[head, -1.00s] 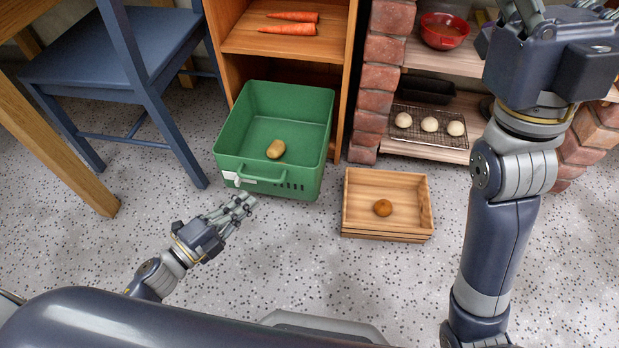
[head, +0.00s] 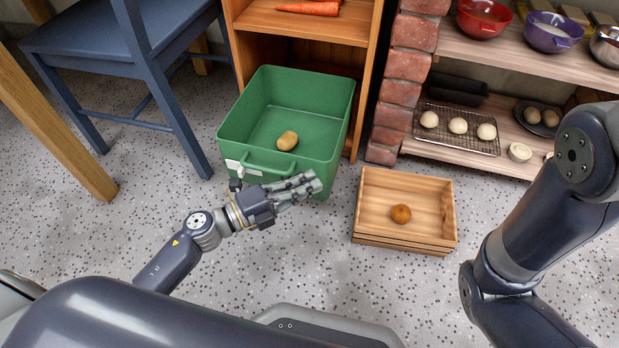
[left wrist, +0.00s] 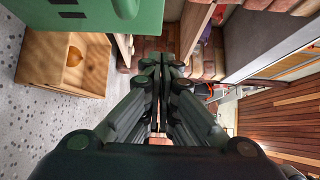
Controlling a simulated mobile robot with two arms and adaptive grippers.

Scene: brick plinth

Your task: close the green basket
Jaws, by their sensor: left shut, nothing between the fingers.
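The green basket (head: 318,156) stands pulled out in front of the lower bay of the wooden shelf. It holds a potato (head: 287,140) and has a green handle and white label on its front. My left gripper (head: 314,182) is shut and empty, in front of the basket's front face and partly covering it. I cannot tell if it touches. In the left wrist view the basket (left wrist: 95,14) is at the top left, and the closed fingers (left wrist: 161,62) point past its edge. My right gripper is out of view; only its arm shows at right.
A wooden crate (head: 367,215) with an onion-like item (head: 401,213) sits on the floor right of the basket. A brick pillar (head: 406,65) stands right of the wooden shelf (head: 243,52). A blue chair (head: 150,65) is at left. Floor in front is clear.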

